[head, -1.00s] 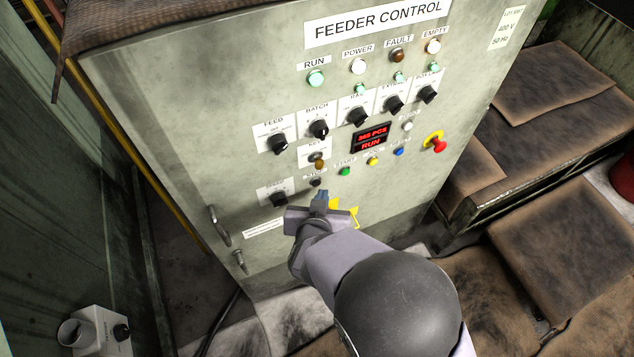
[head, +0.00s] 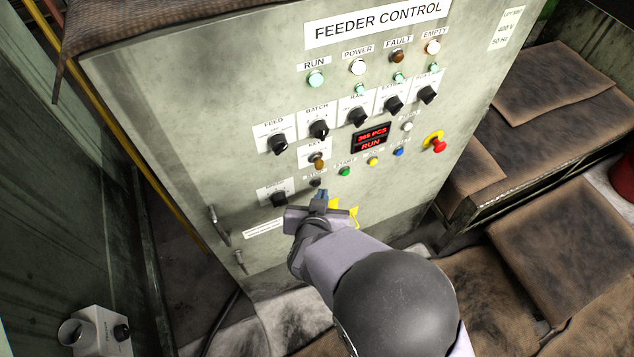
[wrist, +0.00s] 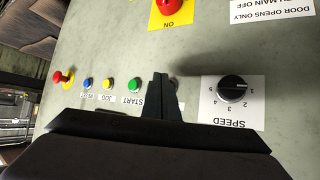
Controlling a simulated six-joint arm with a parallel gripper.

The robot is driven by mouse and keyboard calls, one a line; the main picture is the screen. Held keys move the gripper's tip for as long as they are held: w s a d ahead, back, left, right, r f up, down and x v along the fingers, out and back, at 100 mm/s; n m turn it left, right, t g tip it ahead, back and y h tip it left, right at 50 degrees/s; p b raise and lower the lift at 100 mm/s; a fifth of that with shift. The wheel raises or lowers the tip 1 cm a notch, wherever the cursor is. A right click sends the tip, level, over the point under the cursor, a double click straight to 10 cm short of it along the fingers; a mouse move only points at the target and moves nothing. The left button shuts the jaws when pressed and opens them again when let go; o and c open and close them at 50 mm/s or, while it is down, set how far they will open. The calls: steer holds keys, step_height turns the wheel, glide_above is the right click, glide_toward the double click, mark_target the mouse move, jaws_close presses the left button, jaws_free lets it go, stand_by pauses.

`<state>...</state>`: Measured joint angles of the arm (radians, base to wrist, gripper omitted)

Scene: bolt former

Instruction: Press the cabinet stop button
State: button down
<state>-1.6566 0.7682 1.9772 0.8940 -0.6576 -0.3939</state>
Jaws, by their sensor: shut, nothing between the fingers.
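The grey feeder control cabinet (head: 190,120) fills the middle of the head view. Its small dark stop button (head: 315,183) sits left of the green start button (head: 344,171), under a small label I can barely read. My gripper (head: 321,193) is shut and empty, its fingertips just below and right of the stop button. In the wrist view the shut fingers (wrist: 161,77) point at the panel between the green start button (wrist: 134,84) and the speed knob (wrist: 232,88). They hide most of the stop button there. I cannot tell whether they touch it.
A red emergency button (head: 438,146) on yellow is at the panel's right. A red switch on yellow (wrist: 172,5) is close to the fingers. The key switch (head: 318,162) and several black knobs lie above. A door handle (head: 218,226) stands out at lower left.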

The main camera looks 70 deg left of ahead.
steer(key=shift+a+p, duration=0.4)
steer(key=shift+a, duration=0.35)
stand_by(1.0)
steer(key=shift+d, duration=0.8)
steer(key=shift+d+b, duration=0.35)
steer(key=shift+d, duration=2.2)
